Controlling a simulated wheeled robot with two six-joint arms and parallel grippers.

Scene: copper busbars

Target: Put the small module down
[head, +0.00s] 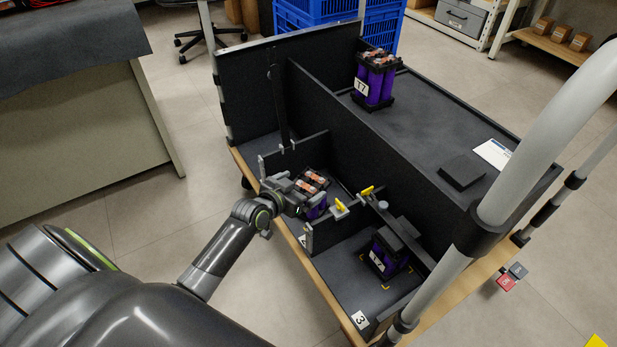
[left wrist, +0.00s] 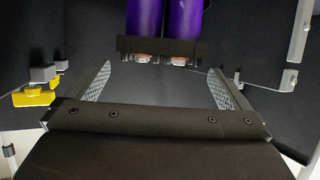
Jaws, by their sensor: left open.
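The small module, with purple cells and copper pieces on its black top, stands in the middle compartment of the black cart in the head view (head: 317,211). My left gripper (head: 293,192) is at its left side, low in that compartment, and partly hides it. In the left wrist view the module (left wrist: 165,20) shows purple cells and a black frame just ahead of my left gripper (left wrist: 160,80). The two fingers are open and spread a little wider than the frame, with visible gaps on both sides. The module's base is hidden. My right gripper is not in view.
Another purple module (head: 386,256) stands in the front compartment by yellow corner marks. A larger one (head: 374,80) stands on the cart's rear deck, with a black block (head: 461,171). Dark dividers (head: 340,130) and yellow clips (head: 341,208) stand close around my left gripper.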

